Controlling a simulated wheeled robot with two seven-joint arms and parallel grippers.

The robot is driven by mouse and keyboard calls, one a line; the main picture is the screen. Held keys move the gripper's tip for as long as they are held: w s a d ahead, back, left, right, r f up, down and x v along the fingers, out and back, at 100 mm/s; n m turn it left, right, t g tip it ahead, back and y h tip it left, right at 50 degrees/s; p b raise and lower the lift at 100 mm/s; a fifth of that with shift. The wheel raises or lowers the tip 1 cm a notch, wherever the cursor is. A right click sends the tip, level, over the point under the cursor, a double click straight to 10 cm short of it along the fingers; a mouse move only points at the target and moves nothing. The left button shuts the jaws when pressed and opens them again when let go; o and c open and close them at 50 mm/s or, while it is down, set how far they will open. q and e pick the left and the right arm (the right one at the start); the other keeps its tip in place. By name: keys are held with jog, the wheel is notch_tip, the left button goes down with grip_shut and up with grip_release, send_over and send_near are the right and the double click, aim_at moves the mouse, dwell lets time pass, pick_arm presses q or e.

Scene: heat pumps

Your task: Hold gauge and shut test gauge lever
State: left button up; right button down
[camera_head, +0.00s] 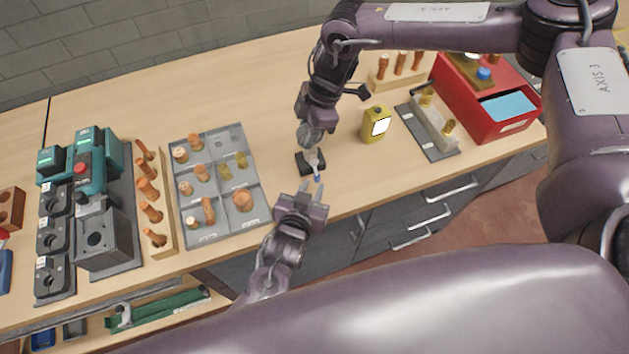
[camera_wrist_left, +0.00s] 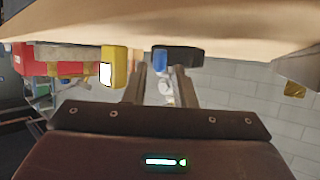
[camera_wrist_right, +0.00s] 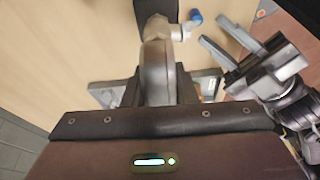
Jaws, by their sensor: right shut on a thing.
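The test gauge shows in the right wrist view as a grey rounded body (camera_wrist_right: 156,72), with a metal fitting (camera_wrist_right: 163,28) beyond it. My right gripper (camera_head: 312,132) is shut on the gauge from above, hiding much of it in the head view. A black stand (camera_head: 303,165) sits on the bench at the fitting's foot. The blue lever (camera_wrist_right: 195,17) sticks out sideways from the fitting; it also shows in the left wrist view (camera_wrist_left: 160,60). My left gripper (camera_head: 313,188) is open and empty near the bench's front edge. Its fingers point at the lever, apparently just short of it.
A yellow meter (camera_head: 376,125) stands right of the gauge. Beyond it are a grey fixture plate (camera_head: 428,138) and a red box (camera_head: 480,125). A grey sorting tray (camera_head: 225,214) with copper and brass fittings lies to the left. Bench is clear around the stand.

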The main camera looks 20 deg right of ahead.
pick_arm(q)
jog(key=shift+x, duration=1.5)
grip_shut()
jog(key=m+y, duration=0.1)
jog(key=y, duration=0.1)
jog(key=a+m+y, duration=0.1)
jog(key=shift+r+m+g, duration=0.3)
jog(key=shift+r, duration=0.1)
jog(key=shift+a+r+m+y, duration=0.1)
jog(key=shift+r+m+y, duration=0.1)
jog(key=shift+m+y, duration=0.4)
jog(key=shift+a+r+m+y, duration=0.2)
jog(key=shift+m+y, duration=0.1)
jog(key=shift+y, duration=0.6)
